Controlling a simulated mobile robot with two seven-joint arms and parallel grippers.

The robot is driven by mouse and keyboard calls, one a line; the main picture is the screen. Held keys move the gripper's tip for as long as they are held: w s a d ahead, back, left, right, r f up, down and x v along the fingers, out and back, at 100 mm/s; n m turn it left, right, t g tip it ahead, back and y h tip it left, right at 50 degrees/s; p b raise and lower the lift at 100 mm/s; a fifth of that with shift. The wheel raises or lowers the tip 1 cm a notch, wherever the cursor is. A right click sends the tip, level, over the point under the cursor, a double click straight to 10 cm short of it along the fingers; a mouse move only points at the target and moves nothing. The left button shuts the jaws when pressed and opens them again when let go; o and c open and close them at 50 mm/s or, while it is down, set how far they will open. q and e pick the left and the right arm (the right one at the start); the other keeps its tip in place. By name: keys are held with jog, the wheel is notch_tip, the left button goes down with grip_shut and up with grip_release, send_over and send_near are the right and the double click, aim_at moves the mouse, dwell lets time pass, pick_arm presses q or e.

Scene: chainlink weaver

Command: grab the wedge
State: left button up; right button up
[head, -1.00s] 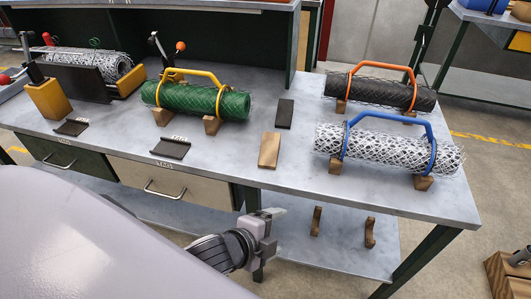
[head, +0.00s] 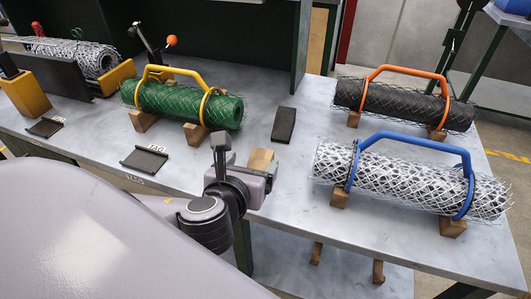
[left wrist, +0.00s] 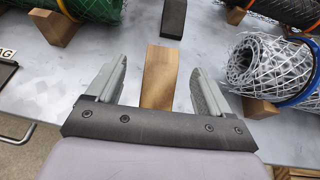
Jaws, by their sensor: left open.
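A wooden wedge (head: 261,159) lies on the grey bench top near its front edge, its near end hidden behind my left gripper in the head view. In the left wrist view the wooden wedge (left wrist: 159,75) shows between and beyond the two fingers, its near end hidden by the gripper body. My left gripper (head: 243,163) is open and empty at the near side of the wedge. In the wrist view the fingers of the left gripper (left wrist: 158,88) stand on either side of it, with gaps. My right gripper is not in view.
A dark block (head: 284,124) lies just behind the wedge. A green mesh roll (head: 185,103) stands to the left. A white mesh roll (head: 405,180) with a blue handle and a black roll (head: 400,100) stand to the right on wooden blocks. Bare bench lies between.

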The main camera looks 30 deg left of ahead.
aim_at(261, 156)
pick_arm(q)
jog(key=shift+w+a+f, duration=0.2)
jog(key=shift+w, duration=0.45)
jog(key=shift+d+b+x, duration=0.15)
jog(key=shift+b+x, duration=0.1)
jog(key=shift+x, duration=1.2)
jog(key=shift+d+b+x, duration=0.15)
jog(key=shift+b+x, duration=0.1)
jog(key=shift+x, duration=1.25)
jog(key=shift+f, duration=0.2)
jog(key=c, duration=1.1)
